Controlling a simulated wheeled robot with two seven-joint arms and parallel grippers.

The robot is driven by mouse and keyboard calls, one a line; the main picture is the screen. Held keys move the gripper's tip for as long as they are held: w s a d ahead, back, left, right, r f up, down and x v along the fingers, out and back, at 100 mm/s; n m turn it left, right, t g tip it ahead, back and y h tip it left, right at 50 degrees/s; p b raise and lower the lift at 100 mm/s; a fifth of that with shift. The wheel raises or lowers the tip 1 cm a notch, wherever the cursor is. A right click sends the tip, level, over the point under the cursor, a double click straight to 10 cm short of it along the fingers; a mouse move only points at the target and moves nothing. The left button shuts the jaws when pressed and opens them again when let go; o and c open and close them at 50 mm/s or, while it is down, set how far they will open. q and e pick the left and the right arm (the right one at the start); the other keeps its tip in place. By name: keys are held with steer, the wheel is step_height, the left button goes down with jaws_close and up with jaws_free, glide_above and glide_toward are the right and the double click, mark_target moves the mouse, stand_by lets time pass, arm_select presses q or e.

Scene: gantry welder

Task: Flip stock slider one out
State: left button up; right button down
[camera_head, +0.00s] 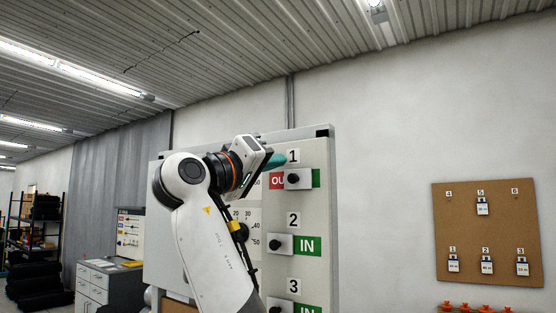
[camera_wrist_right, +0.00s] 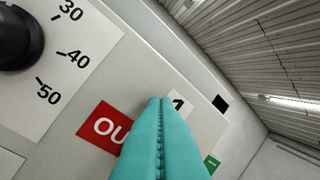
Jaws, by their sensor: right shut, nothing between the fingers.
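Stock slider one (camera_head: 299,179) is a pale plate with a black knob on the grey panel, under the label "1" (camera_head: 293,156). Its plate sits between a red patch (camera_head: 276,181) reading "OU" on the left and a green strip (camera_head: 316,178) on the right, covering part of each. My right gripper (camera_head: 277,160) has its teal fingers shut and empty, just above and left of the slider's knob. In the right wrist view the shut fingers (camera_wrist_right: 160,102) partly hide the label "1" and the slider; the red patch (camera_wrist_right: 104,127) shows beside them. My left gripper is not in view.
Slider two (camera_head: 280,244) and slider three (camera_head: 280,309) sit below, each with green "IN" to its right. A dial knob (camera_wrist_right: 18,38) is left of the red patch. A brown board (camera_head: 487,235) with several tags hangs on the right wall.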

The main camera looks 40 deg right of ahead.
mark_target(300, 169)
steer(key=shift+s+f, duration=0.55)
steer(key=shift+f, duration=0.05)
steer(key=shift+s+d+f+p, duration=0.1)
steer(key=shift+s+f+p, duration=0.25)
steer(key=shift+f, duration=0.1)
steer(key=shift+s+f+b, duration=0.1)
steer(key=shift+s+b, duration=0.05)
steer(key=shift+b, duration=0.25)
steer(key=shift+s+d+f+b, duration=0.1)
steer(key=shift+s+d+b, duration=0.15)
steer(key=shift+s+b, duration=0.55)
steer(key=shift+d, duration=0.1)
steer(key=shift+w, duration=0.1)
steer(key=shift+r, duration=0.2)
